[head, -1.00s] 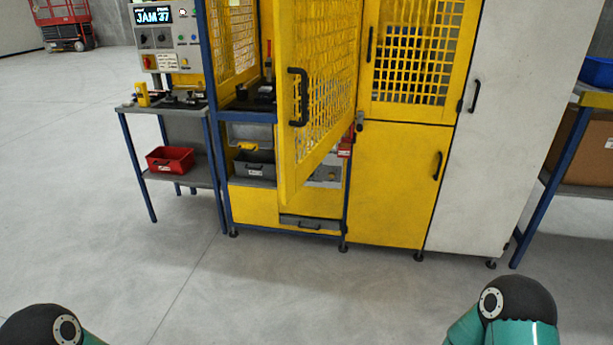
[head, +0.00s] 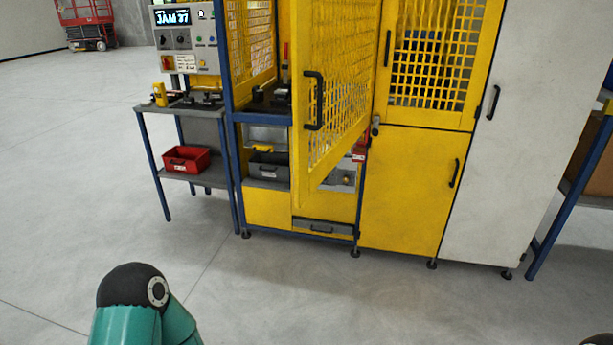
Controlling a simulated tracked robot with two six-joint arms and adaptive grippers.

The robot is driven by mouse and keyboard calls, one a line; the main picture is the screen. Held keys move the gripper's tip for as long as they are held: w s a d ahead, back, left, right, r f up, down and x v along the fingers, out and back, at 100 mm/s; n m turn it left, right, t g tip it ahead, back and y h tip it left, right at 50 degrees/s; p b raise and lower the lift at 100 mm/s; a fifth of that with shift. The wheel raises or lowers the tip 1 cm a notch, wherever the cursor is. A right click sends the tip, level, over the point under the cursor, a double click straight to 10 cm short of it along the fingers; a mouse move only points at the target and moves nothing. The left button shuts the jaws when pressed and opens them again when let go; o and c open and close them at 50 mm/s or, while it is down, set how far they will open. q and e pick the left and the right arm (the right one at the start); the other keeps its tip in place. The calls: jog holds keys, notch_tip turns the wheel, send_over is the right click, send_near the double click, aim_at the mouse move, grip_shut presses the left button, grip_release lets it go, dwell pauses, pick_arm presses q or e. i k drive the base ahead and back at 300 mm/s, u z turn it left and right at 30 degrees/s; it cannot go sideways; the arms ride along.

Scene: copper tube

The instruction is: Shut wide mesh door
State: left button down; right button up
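The wide yellow mesh door (head: 336,80) stands open, swung out toward me from the front of the yellow machine. Its hinge side appears to be on the right, and its free edge is on the left. A black handle (head: 314,100) is on the door near that free edge. Through the opening to the left of the door, dark fixtures and a grey bin (head: 269,166) show inside. Neither of my grippers is in view.
A control stand with a "JAM 37" display (head: 172,16) and a red bin (head: 186,159) is left of the machine. A yellow cabinet (head: 409,190) and white cabinet (head: 545,130) stand right of the door. A blue-legged bench (head: 573,195) is far right. The floor ahead is clear.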

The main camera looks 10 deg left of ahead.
aim_at(308, 179)
jog(key=z, duration=0.1)
jog(key=i, duration=1)
jog(key=u, duration=0.1)
